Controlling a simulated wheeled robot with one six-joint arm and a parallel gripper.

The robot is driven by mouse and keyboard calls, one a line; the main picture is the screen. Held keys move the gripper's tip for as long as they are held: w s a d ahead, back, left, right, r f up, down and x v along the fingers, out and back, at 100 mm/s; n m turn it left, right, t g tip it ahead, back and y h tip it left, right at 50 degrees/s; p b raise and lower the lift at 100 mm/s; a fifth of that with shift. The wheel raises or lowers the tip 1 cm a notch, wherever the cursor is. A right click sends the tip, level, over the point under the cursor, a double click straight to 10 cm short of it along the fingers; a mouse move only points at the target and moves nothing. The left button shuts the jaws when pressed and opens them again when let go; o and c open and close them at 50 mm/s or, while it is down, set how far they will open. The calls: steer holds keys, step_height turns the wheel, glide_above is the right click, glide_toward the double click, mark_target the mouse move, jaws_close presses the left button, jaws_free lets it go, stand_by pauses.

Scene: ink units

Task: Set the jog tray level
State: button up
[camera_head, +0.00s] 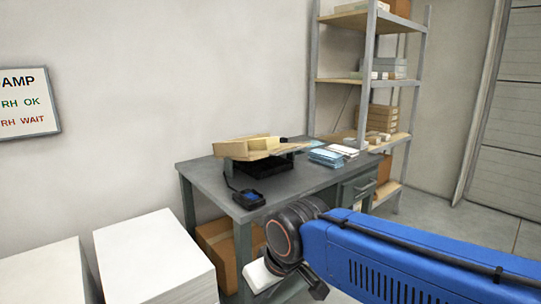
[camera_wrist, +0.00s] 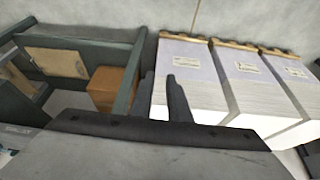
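The jog tray (camera_head: 246,149) is a pale wooden tray on a black base (camera_head: 264,166), on the grey workbench (camera_head: 285,190). The tray looks tilted, with its right side raised. A small black device with a blue screen (camera_head: 249,198) lies in front of it, joined by a cable. My gripper shows in the wrist view (camera_wrist: 160,80) as two dark fingers with a narrow gap and nothing between them. It is low in front of the bench, away from the tray.
Tall white paper stacks (camera_head: 153,258) stand at the lower left; they also show on pallets in the wrist view (camera_wrist: 190,75). A cardboard box (camera_wrist: 108,88) sits under the bench. Blue-white packs (camera_head: 326,157) lie on the bench's right side. A shelf rack (camera_head: 372,75) stands behind.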

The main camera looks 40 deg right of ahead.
mark_target(291, 151)
steer(key=shift+o, duration=0.8)
steer(key=shift+w, duration=0.1)
steer(key=w+d+r+m+t+y, duration=0.25)
steer(key=w+d+r+m, duration=0.2)
steer(key=w, duration=0.45)
steer(key=w+d+r+m+t+y, duration=0.2)
steer(key=w+d+r+m+y, duration=0.2)
steer(key=w+d+m, duration=0.3)
steer(key=w+d+r+m+t+h, duration=0.1)
steer(key=d+r+m+t+h, duration=0.25)
steer(key=d, duration=1.05)
steer(key=w+d+r+m+t+h, duration=0.1)
steer(key=d+r+m+t+h, duration=0.3)
steer(key=d, duration=0.9)
steer(key=shift+n+t+y, duration=0.3)
steer(key=shift+n+y, duration=0.4)
steer(key=shift+y, duration=0.1)
steer(key=w, duration=1.6)
steer(key=shift+w+a+r, duration=0.1)
steer(key=shift+w+r, duration=0.1)
steer(key=shift+w, duration=0.2)
